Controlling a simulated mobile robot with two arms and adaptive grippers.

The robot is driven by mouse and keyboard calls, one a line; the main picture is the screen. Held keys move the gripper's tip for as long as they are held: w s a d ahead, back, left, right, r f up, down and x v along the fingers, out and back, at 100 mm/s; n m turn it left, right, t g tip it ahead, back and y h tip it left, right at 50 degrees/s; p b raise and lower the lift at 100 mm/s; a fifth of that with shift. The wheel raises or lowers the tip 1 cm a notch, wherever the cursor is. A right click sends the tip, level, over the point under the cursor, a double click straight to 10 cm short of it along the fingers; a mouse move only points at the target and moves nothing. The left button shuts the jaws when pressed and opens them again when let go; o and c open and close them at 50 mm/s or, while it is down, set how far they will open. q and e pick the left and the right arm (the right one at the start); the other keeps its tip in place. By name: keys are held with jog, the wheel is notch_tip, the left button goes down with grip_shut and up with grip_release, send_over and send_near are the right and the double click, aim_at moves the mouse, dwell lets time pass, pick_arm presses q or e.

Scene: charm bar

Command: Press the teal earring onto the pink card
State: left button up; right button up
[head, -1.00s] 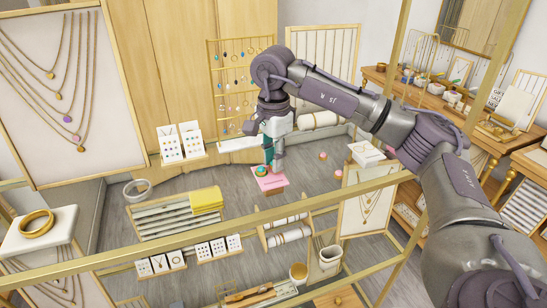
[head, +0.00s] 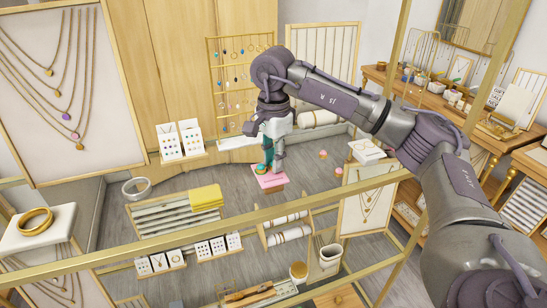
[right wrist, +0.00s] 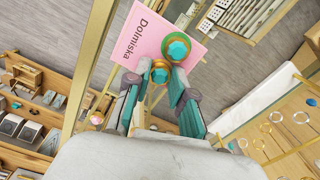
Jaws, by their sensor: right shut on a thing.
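The pink card (head: 272,182) lies on a small stand in the middle of the head view. In the right wrist view the card (right wrist: 140,35) reads "Dolmiska". My right gripper (right wrist: 155,80) is shut just over the card's edge. The teal earring (right wrist: 160,73) shows as a gold-rimmed teal gem between the fingers. In the head view, teal and gold show at the card's left side. Contact with the card is unclear. My left gripper is not in view.
A slatted tray with a yellow cloth (head: 206,197) stands left of the card. A white box (head: 366,151) and small pink-topped pieces (head: 323,155) stand to the right. A brass rail (head: 240,217) crosses in front. An earring rack (head: 240,80) stands behind.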

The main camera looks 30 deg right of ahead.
jog(key=shift+s+f, duration=0.1)
jog(key=shift+f, duration=0.2)
jog(key=shift+c, duration=0.3)
dwell(0.5)
jog(key=o, duration=0.9)
jog(key=shift+o, duration=0.5)
jog(key=o, duration=0.4)
jog(key=shift+r, duration=0.1)
jog(key=shift+c, duration=0.2)
jog(key=shift+r+p, duration=2.4)
jog(key=shift+r, duration=1.2)
